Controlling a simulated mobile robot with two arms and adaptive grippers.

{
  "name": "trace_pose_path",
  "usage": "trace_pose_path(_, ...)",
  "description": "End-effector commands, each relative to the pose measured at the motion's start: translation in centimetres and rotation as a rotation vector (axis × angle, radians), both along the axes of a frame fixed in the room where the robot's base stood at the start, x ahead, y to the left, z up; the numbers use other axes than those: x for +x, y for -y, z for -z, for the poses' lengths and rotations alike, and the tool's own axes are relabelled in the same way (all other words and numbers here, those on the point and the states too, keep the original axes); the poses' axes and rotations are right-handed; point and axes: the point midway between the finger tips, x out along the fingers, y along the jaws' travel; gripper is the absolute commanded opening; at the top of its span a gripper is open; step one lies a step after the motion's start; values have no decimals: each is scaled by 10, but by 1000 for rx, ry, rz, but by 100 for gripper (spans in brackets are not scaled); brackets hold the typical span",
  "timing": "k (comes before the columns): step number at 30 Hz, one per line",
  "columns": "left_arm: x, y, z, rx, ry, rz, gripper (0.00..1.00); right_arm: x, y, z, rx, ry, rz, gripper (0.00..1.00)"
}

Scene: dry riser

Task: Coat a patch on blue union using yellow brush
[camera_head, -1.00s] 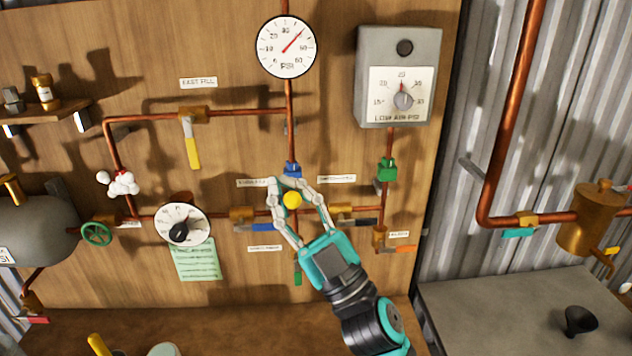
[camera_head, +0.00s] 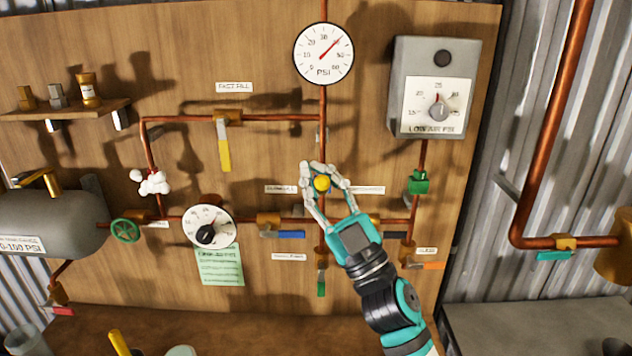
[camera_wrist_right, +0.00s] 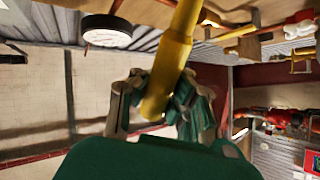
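My right gripper (camera_head: 326,182) is in front of the middle vertical copper pipe, its fingers closed around a yellow brush (camera_head: 322,184). The brush shows nearly end-on as a small yellow disc. In the right wrist view the long yellow handle of the brush (camera_wrist_right: 168,70) runs between the fingers (camera_wrist_right: 160,108); its bristles cannot be made out. The blue union is hidden behind the gripper and brush, so I cannot tell whether the brush touches it or whether it has any coating. My left gripper is not in view.
A pressure gauge (camera_head: 323,53) sits above on the pipe. A green union (camera_head: 418,182) is to the right, and white foam (camera_head: 153,182) covers a fitting on the left. Valve levers, including a blue one (camera_head: 290,234), stick out nearby. A yellow handle (camera_head: 119,343) stands at bottom left.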

Motion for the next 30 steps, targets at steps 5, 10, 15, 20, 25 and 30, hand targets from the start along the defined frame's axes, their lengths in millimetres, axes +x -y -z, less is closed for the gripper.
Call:
trace_pose_path(5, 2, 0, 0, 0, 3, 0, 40, 0, 0, 0, 0, 0, 0, 0)
trace_pose_path(10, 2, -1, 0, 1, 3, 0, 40, 0, 0, 0, 0, 0, 0, 0)
trace_pose_path(15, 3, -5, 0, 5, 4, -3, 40, 1, 0, 0, 0, -1, 0, 0)
trace_pose_path(20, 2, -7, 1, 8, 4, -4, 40, 4, 0, 1, 0, -1, 0, 0)
trace_pose_path(25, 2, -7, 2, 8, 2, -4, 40, 7, 0, 1, 0, -1, 0, 0)
trace_pose_path(30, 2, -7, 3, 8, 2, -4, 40, 10, 0, 0, 0, 0, 0, 0)
